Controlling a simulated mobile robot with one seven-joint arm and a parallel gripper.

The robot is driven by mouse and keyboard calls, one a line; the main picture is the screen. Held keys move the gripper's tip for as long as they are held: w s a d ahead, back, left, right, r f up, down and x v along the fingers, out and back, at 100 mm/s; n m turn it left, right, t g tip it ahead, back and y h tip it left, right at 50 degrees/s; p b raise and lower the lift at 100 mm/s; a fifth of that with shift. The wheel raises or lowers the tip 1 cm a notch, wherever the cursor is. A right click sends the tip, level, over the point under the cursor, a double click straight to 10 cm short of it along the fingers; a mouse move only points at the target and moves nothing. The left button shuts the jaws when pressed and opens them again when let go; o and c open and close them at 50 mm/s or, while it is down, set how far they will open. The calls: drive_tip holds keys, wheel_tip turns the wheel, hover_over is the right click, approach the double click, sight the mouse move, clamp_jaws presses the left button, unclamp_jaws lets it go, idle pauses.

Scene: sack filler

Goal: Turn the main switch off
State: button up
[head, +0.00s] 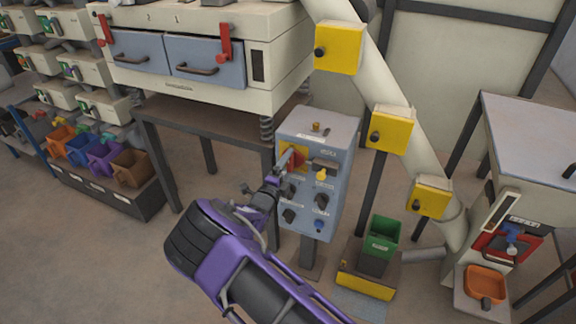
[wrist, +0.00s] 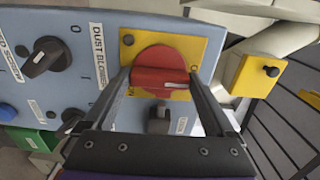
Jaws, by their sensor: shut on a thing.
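The main switch is a red rotary knob (wrist: 158,66) on a yellow plate (wrist: 178,40). It sits on the upper left of the front of the blue-grey control box (head: 315,140). My gripper (wrist: 160,82) has one finger on each side of the red knob and is shut on it. In the head view my gripper (head: 284,163) reaches the yellow plate from the lower left and hides part of the knob. Lettering shows at the plate's right edge and by the left finger, partly covered, so I cannot tell the knob's setting.
Black knobs share the box front, one (wrist: 47,56) left of the switch in the wrist view. A slanted pipe with yellow boxes (head: 390,129) stands to the right. A green bin (head: 381,238) stands low right of the box, and a blue-drawered machine (head: 205,60) behind left.

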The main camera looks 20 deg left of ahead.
drive_tip(key=o, duration=1.1)
drive_tip(key=shift+c, duration=0.2)
drive_tip(key=shift+s, duration=0.15)
drive_tip(key=s+a+p, duration=0.1)
drive_tip(key=s, duration=1.6)
drive_tip(key=shift+s+a, duration=0.1)
